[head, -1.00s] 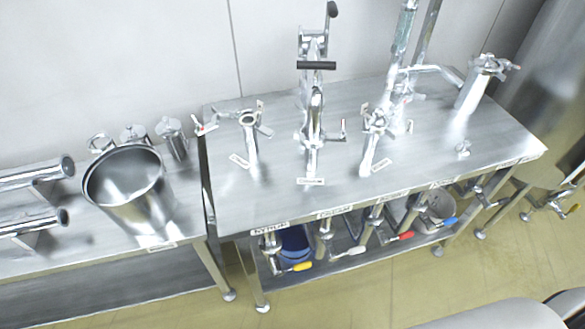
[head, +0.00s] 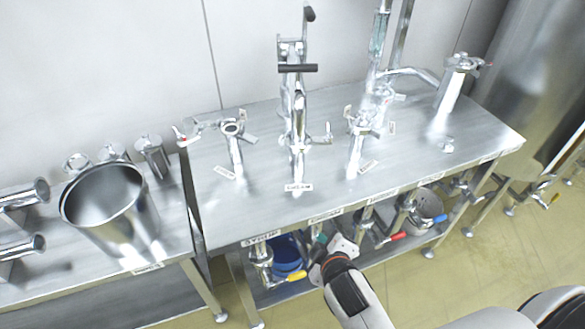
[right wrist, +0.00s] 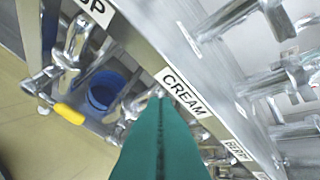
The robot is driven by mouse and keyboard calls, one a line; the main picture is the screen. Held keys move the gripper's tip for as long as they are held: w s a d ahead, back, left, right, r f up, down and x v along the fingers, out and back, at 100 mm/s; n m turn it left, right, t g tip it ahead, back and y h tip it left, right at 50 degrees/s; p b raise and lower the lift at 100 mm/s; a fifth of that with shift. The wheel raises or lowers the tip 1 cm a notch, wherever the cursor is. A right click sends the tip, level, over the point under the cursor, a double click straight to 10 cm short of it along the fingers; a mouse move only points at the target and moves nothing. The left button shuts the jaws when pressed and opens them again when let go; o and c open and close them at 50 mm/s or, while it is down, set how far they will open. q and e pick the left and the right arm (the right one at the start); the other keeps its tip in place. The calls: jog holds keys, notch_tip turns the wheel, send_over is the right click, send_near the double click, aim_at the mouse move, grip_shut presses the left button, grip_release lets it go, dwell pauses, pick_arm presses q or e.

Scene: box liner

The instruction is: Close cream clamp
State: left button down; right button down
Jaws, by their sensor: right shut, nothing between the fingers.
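The CREAM label is on the table's front edge in the head view (head: 325,216) and large in the right wrist view (right wrist: 185,93). Below it a steel cream pipe (head: 317,230) hangs from the table, its lower part hidden behind my right gripper. Above it a tall steel cream fitting (head: 298,140) stands on the tabletop, with a small side clamp handle (head: 328,132). My right gripper (head: 317,243) is shut and empty under the CREAM label. Its green fingers (right wrist: 156,105) cover the pipe area in the right wrist view. Whether they touch it is unclear. My left gripper is not in view.
The steel table (head: 255,200) carries other fittings. A yellow-handled valve (head: 295,277) and blue container (head: 284,253) are just left of my gripper. A red-handled valve (head: 397,236) is to the right. A steel pot (head: 108,200) stands on the left table.

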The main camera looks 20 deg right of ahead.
aim_at(298, 161)
jog(key=w+a+r+n+t+y, duration=0.2)
jog(key=w+a+r+n+t, duration=0.45)
jog(key=w+r+n, duration=0.35)
jog(key=w+d+p, duration=0.3)
jog(key=w+d, duration=0.1)
jog(key=w, duration=0.1)
jog(key=shift+w+d+r+m+p, duration=0.2)
jog(key=shift+w+d+m+p, duration=0.1)
jog(key=shift+w+m+p, duration=0.1)
jog(key=shift+s+d, duration=0.1)
jog(key=shift+d, duration=0.75)
jog(key=shift+a, duration=0.1)
